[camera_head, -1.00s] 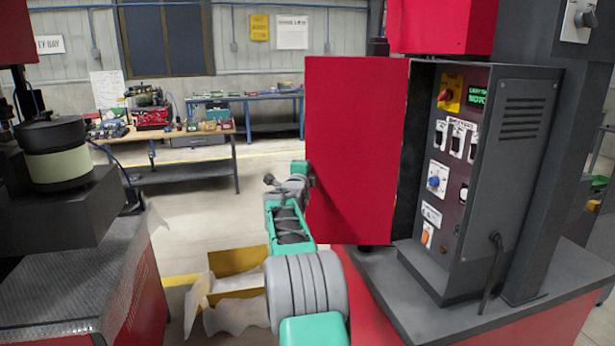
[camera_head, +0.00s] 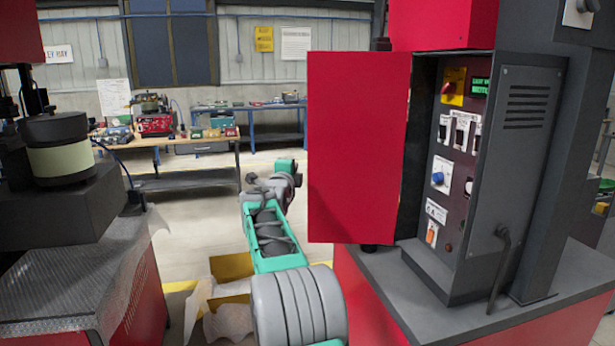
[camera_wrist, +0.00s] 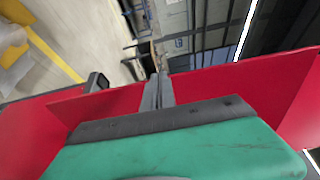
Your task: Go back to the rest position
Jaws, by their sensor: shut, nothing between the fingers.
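My arm reaches forward in the head view, left of the open red cabinet door (camera_head: 355,150). In the wrist view my gripper (camera_wrist: 157,80) shows as two grey fingers close together, shut with nothing between them. The red door panel (camera_wrist: 225,88) spreads behind and beside the fingers there; I cannot tell the exact gap. In the head view the fingers are hard to make out behind the wrist. The control box (camera_head: 480,180) stands open to the right of the door, with its switches and green display in view.
A machine with a black and cream bowl (camera_head: 58,150) stands on the left. A cardboard box (camera_head: 232,270) with paper lies on the floor beside my arm. Workbenches (camera_head: 180,150) stand at the back. Open floor lies between the machine and the door.

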